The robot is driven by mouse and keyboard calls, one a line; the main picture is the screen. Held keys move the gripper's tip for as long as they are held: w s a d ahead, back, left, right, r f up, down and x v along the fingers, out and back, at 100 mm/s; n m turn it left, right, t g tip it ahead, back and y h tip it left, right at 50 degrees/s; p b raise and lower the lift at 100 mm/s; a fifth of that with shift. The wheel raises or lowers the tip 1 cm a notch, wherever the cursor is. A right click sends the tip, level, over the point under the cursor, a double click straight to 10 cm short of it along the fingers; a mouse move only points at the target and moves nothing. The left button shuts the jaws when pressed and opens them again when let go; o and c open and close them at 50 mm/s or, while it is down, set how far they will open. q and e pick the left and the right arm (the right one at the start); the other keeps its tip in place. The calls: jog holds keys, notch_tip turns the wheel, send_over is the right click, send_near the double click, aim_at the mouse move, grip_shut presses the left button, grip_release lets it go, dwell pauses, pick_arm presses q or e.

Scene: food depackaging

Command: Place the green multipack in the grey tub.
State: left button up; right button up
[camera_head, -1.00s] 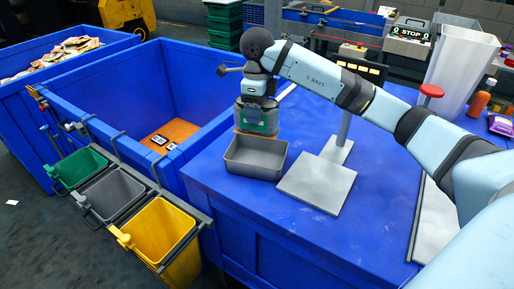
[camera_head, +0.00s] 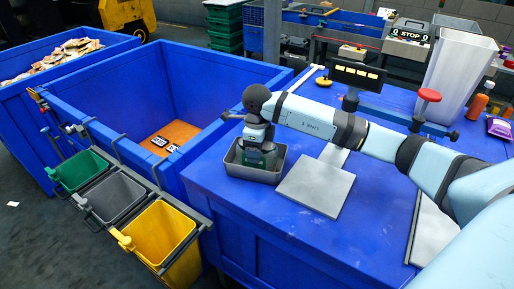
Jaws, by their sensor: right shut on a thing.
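The green multipack (camera_head: 256,159) is held by my right gripper (camera_head: 258,148), which is shut on it and points down. The grey tub (camera_head: 250,174), a rectangular open container, stands on the blue table. The pack is low inside the tub's opening, and its lower part is hidden by the front wall. I cannot tell whether it touches the tub's floor. My left gripper is not in view.
A flat grey plate with a post (camera_head: 315,187) stands right of the tub. A large blue bin (camera_head: 110,100) is at left, with green, grey and yellow buckets (camera_head: 160,232) hung on its side. A tall white bin (camera_head: 460,75) stands at back right.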

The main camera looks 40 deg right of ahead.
jog(key=shift+f, duration=0.1)
jog(key=o, duration=1.1)
jog(key=shift+c, duration=0.2)
jog(key=shift+o, duration=1.4)
jog(key=shift+r, duration=0.25)
notch_tip(320, 180, up, 10)
jog(key=shift+r+b, duration=0.25)
jog(key=shift+b, duration=0.45)
jog(key=shift+r, duration=0.65)
jog(key=shift+s+a+f, duration=0.1)
